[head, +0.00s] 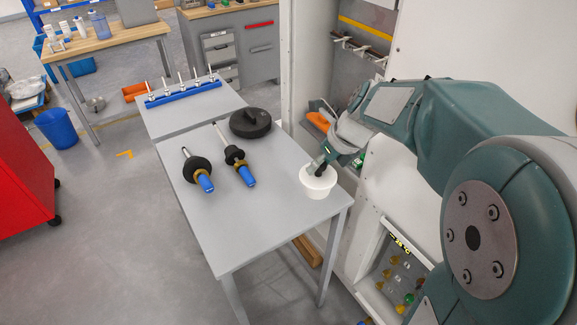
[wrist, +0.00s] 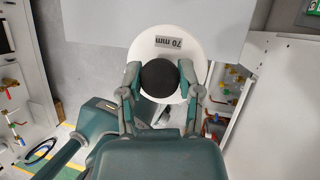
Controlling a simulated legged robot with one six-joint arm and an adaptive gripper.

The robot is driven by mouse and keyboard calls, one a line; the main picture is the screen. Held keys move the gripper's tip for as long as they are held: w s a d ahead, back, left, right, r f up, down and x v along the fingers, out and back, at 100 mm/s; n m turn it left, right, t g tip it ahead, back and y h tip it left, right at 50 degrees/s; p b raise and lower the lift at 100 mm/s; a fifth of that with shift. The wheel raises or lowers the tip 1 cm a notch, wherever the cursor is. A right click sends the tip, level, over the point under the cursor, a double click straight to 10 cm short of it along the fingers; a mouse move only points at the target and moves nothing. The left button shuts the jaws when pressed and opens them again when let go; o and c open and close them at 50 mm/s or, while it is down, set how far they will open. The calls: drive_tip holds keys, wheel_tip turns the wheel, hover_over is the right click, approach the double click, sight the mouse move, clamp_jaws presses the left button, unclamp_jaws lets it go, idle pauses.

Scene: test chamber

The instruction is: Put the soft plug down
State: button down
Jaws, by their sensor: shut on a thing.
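The soft plug is a white, round, tapered body (head: 318,184) with a black knob on top. In the wrist view its white disc (wrist: 152,45) carries a "70 mm" label, and the black knob (wrist: 160,77) sits between the two fingers. My gripper (head: 321,168) is shut on the knob from above; it also shows in the wrist view (wrist: 160,80). The plug is upright at the right edge of the grey table (head: 270,222) and partly overlaps that edge in both views. Its underside is hidden, so I cannot tell whether it touches the table.
Two blue-handled tools with black discs (head: 197,170) (head: 238,165) lie on the table. A black round lid-like piece (head: 250,123) lies behind them, and a blue rack of pegs (head: 184,92) is at the back. The table's front is clear. A white cabinet (head: 372,180) stands close on the right.

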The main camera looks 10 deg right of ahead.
drive_tip(key=shift+w+a+f, duration=0.1)
drive_tip(key=shift+w+f, duration=1.6)
drive_tip(key=shift+f, duration=0.2)
drive_tip(key=shift+w+a+f, duration=0.1)
drive_tip(key=shift+w+f, duration=1.55)
drive_tip(key=shift+f, duration=0.2)
drive_tip(key=shift+w+a+f, duration=0.1)
drive_tip(key=shift+w+f, duration=1.6)
drive_tip(key=shift+f, duration=0.2)
drive_tip(key=shift+c, duration=1.4)
unclamp_jaws()
